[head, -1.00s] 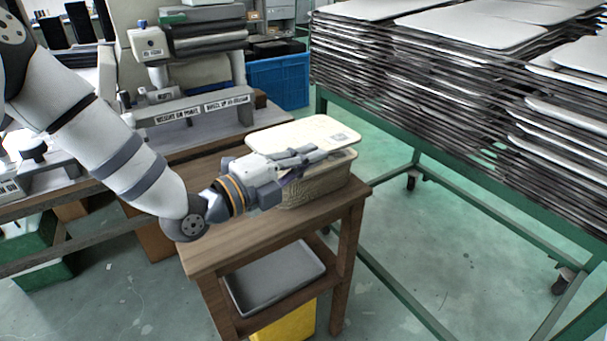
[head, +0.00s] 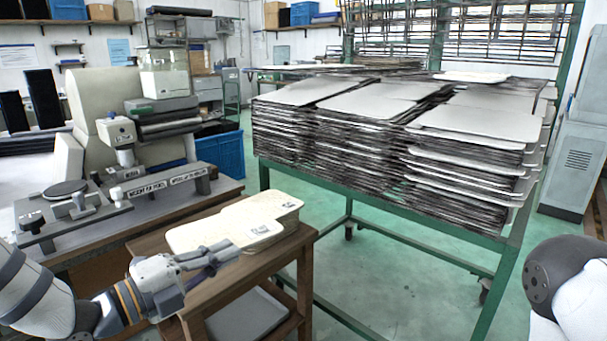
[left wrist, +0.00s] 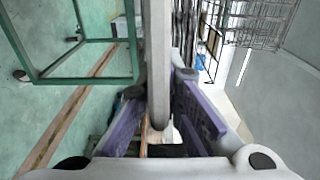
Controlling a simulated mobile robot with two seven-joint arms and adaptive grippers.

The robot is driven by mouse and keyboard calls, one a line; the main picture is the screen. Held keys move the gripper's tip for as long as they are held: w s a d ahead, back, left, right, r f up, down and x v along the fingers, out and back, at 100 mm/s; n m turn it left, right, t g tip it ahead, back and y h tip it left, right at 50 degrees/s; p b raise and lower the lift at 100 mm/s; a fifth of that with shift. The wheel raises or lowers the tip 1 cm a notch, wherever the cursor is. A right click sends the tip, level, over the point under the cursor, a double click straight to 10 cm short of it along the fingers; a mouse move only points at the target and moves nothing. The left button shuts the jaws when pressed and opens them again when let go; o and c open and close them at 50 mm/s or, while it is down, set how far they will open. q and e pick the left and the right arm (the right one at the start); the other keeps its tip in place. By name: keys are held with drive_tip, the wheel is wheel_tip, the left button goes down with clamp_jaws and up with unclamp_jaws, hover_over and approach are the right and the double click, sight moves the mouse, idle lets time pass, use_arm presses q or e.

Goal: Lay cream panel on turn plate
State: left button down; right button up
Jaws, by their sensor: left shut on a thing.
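The cream panel (head: 200,234) is a thin pale sheet with rounded corners and a small printed label. It lies level at the top of the cream stack (head: 291,231) on the wooden stand, shifted left of it. I cannot tell whether the two touch. My left gripper (head: 222,254) is shut on the panel's near edge. In the left wrist view, a long grey bar between the purple fingers (left wrist: 163,108) looks like the panel edge-on. The turn plate (head: 66,188) is a round grey disc on the bench device at left, apart from the panel. My right gripper is out of view.
The wooden stand (head: 165,244) has a grey tray (head: 247,314) on its lower shelf. The bench machine (head: 160,186) with a labelled rail stands behind. A green rack (head: 390,212) piled with several trays is at right. A blue bin (head: 220,155) stands behind.

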use_arm(q)
drive_tip(key=s+f+m+g+h, duration=0.1)
drive_tip(key=s+f, duration=0.1)
drive_tip(key=s, duration=0.4)
drive_tip(key=s+f+m+g+h, duration=0.1)
drive_tip(key=s+f+g, duration=0.1)
drive_tip(key=s, duration=0.4)
drive_tip(key=shift+f+m+h, duration=0.25)
drive_tip(key=shift+m+h, duration=0.05)
drive_tip(key=shift+h, duration=0.1)
drive_tip(key=shift+s+a, duration=0.1)
drive_tip(key=shift+s, duration=0.05)
idle(0.4)
